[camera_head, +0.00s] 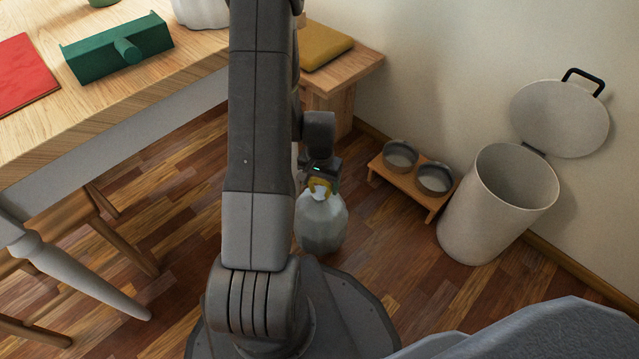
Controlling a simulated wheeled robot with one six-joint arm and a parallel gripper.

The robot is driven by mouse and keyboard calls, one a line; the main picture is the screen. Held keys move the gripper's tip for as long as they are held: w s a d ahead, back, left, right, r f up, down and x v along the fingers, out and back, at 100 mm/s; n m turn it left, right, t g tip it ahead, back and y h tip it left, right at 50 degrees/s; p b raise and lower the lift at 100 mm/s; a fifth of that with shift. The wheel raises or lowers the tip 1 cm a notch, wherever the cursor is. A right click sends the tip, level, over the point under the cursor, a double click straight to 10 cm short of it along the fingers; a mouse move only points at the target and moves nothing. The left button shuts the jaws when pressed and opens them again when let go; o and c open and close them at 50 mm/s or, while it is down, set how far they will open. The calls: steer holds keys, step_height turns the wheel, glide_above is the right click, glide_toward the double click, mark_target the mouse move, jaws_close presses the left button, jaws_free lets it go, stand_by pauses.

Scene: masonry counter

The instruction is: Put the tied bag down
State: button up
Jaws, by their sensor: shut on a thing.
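The tied bag (322,224) is pale grey-white and full, with a yellow tie at its neck. It hangs upright below my gripper (319,185), near the middle of the head view. My gripper is shut on the bag's neck, and its fingertips are partly hidden by the tie and the bag's top. The bag is over or at the wooden floor (400,290); I cannot tell whether its base touches the floor. My arm hides part of the area to the left of the bag.
A white bin (465,215) with its lid (560,118) open stands at right. A low wooden stand (377,170) with two bowls is between bin and bag. A bench (355,75) with a yellow cushion is behind. A table (100,95) and chair (90,215) are left.

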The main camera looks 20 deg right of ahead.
mark_target(320, 196)
steer(key=shift+f+b, duration=0.75)
steer(key=shift+f, duration=1.6)
steer(key=shift+f, duration=0.15)
steer(key=o, duration=2.1)
steer(key=shift+c, duration=0.2)
step_height(320, 196, up, 12)
steer(key=p, duration=0.5)
